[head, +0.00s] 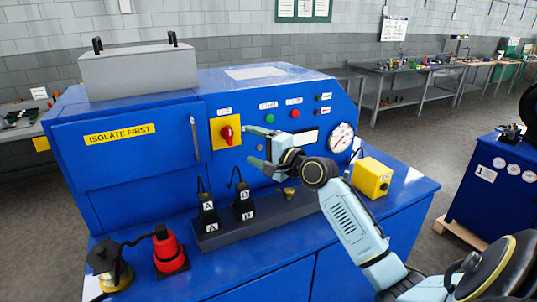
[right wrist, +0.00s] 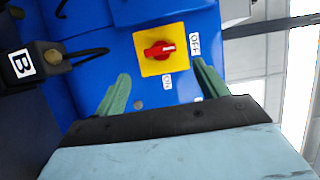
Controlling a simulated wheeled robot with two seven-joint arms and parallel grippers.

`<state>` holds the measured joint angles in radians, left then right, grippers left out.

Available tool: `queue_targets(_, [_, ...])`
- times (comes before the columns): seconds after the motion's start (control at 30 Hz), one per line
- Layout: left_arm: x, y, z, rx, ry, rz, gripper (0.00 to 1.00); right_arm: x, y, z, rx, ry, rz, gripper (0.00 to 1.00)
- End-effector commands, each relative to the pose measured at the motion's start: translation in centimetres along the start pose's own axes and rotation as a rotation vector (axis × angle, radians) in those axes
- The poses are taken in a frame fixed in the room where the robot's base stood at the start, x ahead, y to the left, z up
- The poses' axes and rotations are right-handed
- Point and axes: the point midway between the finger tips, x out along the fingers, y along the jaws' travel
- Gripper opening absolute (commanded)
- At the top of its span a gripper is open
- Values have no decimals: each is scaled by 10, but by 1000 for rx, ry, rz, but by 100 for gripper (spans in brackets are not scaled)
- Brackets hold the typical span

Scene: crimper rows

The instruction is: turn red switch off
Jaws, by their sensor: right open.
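The red switch (head: 227,133) is a rotary knob on a yellow square plate (head: 218,143) on the front of the blue machine. In the right wrist view the red switch (right wrist: 160,50) has its long axis across the picture, its white-marked end towards a label that seems to read "1 ON". Another small label (right wrist: 167,81) by the plate's lower edge is hard to read. My right gripper (head: 249,146) is open and empty, just right of the plate in the head view. Its green fingers (right wrist: 162,78) stand apart, with the switch visible beyond the gap. My left gripper is not in view.
Black tagged pieces (head: 243,203) with hooked wires stand on a dark block (head: 228,232) below the switch. A red device (head: 168,250) is at front left and a yellow box (head: 371,178) at right. Green and red buttons (head: 294,114) and a gauge (head: 341,138) sit right of the switch.

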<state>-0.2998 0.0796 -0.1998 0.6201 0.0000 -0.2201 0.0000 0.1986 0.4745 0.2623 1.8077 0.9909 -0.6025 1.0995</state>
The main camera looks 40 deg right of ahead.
Motion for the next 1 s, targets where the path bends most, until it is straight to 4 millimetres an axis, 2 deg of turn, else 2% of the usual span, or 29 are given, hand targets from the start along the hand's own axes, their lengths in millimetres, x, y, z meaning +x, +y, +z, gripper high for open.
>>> queue_targets(0.1, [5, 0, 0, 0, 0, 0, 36, -23, 2, 0, -2, 0, 1, 73])
queue_targets(0.33, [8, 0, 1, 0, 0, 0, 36, -47, 1, 0, 1, 0, 1, 73])
queue_targets(1.0, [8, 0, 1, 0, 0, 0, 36, -50, 0, 0, 0, 0, 0, 73])
